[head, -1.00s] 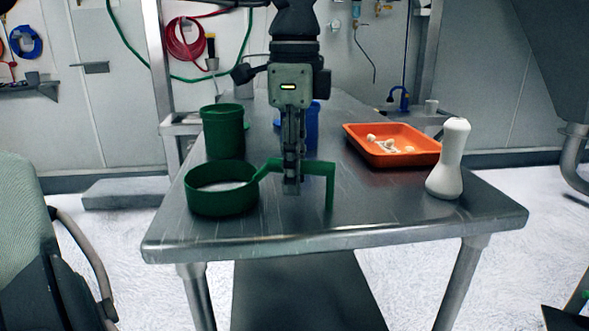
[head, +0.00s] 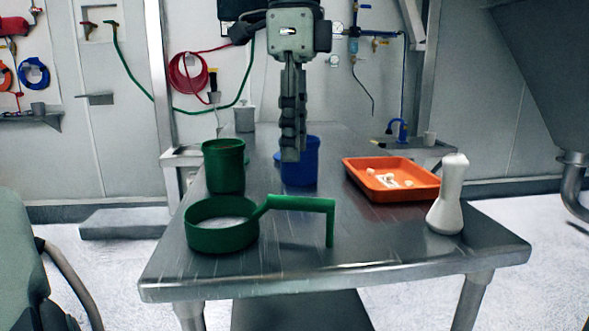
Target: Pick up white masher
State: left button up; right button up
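The white masher (head: 447,200) stands upright on the metal table near its right front corner. It has a rounded top, a narrow middle and a wider base. My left gripper (head: 290,158) hangs pointing down over the middle of the table, well to the left of the masher and apart from it. Its fingers are seen edge-on and overlap, so their opening cannot be told. No object shows in it. My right gripper is out of view.
A green sifter (head: 195,238) with a bent handle rests at the table's left front. Behind it are a green cup (head: 224,170) and a blue cup (head: 305,160), partly hidden by my gripper. An orange tray (head: 362,187) with white pieces lies behind the masher. The front middle of the table (head: 370,240) is clear.

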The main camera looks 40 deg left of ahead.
aim_at(444, 217)
jog(key=k+l, duration=1.15)
jog(key=l, duration=0.25)
